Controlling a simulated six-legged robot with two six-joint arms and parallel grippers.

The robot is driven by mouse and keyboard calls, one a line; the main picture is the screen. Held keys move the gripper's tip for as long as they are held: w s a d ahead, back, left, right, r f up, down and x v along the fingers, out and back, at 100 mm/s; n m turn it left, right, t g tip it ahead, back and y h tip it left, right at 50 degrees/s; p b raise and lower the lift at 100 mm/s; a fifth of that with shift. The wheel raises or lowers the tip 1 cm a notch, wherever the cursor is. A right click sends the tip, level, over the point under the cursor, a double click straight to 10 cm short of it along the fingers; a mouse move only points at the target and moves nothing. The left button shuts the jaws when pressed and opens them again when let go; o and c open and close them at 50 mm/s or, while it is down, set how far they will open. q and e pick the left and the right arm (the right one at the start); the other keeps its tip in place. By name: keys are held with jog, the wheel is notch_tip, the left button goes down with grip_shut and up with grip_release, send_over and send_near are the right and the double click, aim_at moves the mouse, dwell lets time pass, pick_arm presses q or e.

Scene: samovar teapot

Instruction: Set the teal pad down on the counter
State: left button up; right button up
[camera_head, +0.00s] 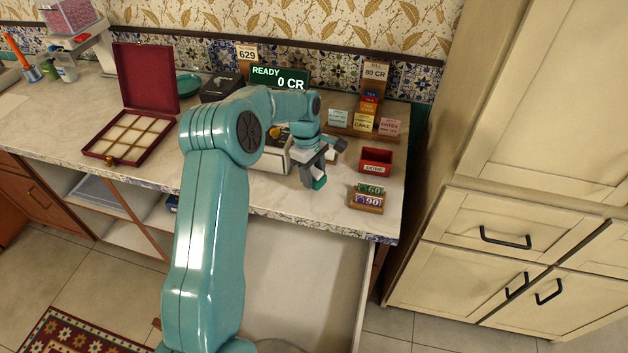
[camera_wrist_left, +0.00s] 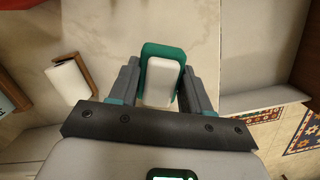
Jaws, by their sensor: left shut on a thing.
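My left gripper (camera_head: 318,180) reaches down over the counter (camera_head: 335,200) near its front edge. It is shut on the teal pad (camera_head: 320,183), which sticks out below the fingers. In the left wrist view the pad (camera_wrist_left: 163,51) has a teal rounded rim and a white block-like part, and sits between the two gripper fingers (camera_wrist_left: 162,88). The pad is above pale marble; whether it touches the surface I cannot tell. My right gripper is not in view.
A red tray (camera_head: 375,161) and a wooden rack with 60 and 90 labels (camera_head: 368,197) stand right of the gripper. Label cards (camera_head: 362,122) stand behind. An open red box (camera_head: 130,137) is at left. An open drawer (camera_head: 300,275) lies below the counter's front edge.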

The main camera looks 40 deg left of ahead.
aim_at(314, 180)
pick_arm(q)
notch_tip(314, 180, down, 3)
jog(key=shift+w+d, duration=0.15)
jog(key=shift+f, duration=0.5)
jog(key=o, duration=1.3)
jog(key=shift+r, duration=0.1)
jog(key=shift+r, duration=0.3)
jog(key=r, duration=0.3)
jog(key=a+r+b, duration=0.1)
jog(key=r, duration=0.6)
jog(key=shift+a+r, duration=0.3)
jog(key=shift+a, duration=0.1)
jog(key=shift+r, duration=0.35)
jog(key=shift+s, duration=0.2)
